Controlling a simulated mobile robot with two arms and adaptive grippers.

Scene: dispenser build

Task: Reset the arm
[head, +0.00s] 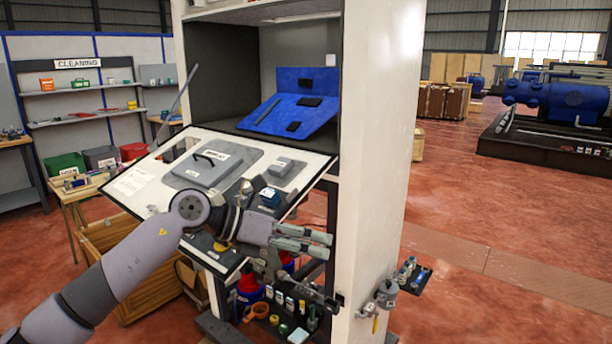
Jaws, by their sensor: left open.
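My left arm (130,265) comes in from the lower left and bends at a joint in front of the dispenser's slanted panel. My left gripper (332,270) points right, its fingers spread, near the cabinet's front right edge. I see nothing between the fingers. The dispenser cabinet (378,150) is tall and white, with an open upper bay. The slanted white panel (140,180) bears a grey lidded cover (210,165) and smaller parts. My arm hides part of the panel's lower edge. My right gripper is not in view.
A blue angled board (290,110) sits in the upper bay. Bottles and small items (290,315) stand on a low shelf below the gripper. A small side tray (415,278) juts out at right. A wooden crate (125,255) stands behind my arm.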

